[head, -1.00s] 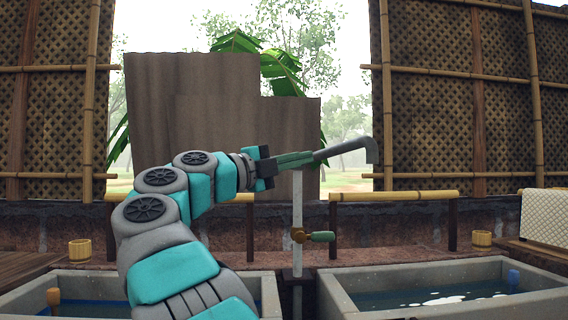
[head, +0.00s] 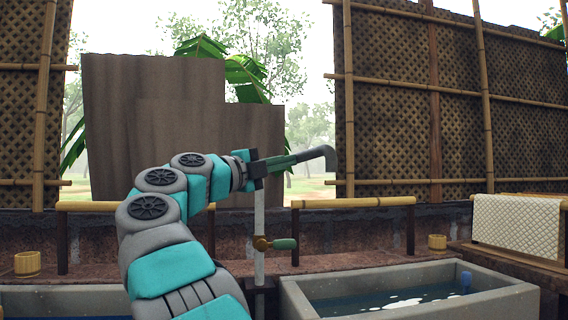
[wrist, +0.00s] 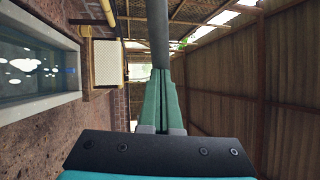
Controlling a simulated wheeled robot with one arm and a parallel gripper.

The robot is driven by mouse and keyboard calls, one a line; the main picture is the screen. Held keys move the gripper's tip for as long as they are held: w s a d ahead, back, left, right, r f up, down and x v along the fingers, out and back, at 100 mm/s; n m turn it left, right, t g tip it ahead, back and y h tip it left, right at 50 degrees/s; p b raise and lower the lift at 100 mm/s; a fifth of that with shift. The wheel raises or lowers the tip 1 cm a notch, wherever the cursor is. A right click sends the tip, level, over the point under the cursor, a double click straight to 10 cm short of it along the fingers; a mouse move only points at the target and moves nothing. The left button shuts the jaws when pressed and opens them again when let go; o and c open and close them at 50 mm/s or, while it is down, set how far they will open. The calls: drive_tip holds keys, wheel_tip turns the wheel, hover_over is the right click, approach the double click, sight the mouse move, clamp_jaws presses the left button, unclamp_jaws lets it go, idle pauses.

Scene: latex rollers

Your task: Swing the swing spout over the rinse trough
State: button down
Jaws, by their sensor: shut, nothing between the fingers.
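The swing spout (head: 318,155) is a dark grey pipe with a down-bent tip. It points right from the top of a white upright pipe (head: 259,215). A brass valve with a green handle (head: 284,244) sits lower on that pipe. My gripper (head: 292,160) has green fingers, shut, lined up along the spout in the head view; I cannot tell if they touch it. In the wrist view the shut fingers (wrist: 160,80) have the grey spout (wrist: 158,35) just beyond them. A stone trough (head: 400,292) with water stands at right, below the spout tip; I cannot tell which trough is the rinse trough.
A second trough with blue water (head: 60,300) is at lower left, partly hidden by my arm. Bamboo rails (head: 350,202) run behind. Wooden buckets (head: 27,263) stand on the ledge, and a pale cloth (head: 516,222) hangs at right. Air above the right trough is clear.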

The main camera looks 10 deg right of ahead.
drive_tip(key=shift+d, duration=0.1)
drive_tip(key=w+d+n+t+y+p, duration=0.2)
drive_tip(key=w+d+n+t+y, duration=0.4)
drive_tip(key=d+n+t+y, duration=0.2)
drive_tip(key=shift+d+t+y, duration=0.7)
drive_tip(key=shift+d+y, duration=0.05)
drive_tip(key=shift+y, duration=0.35)
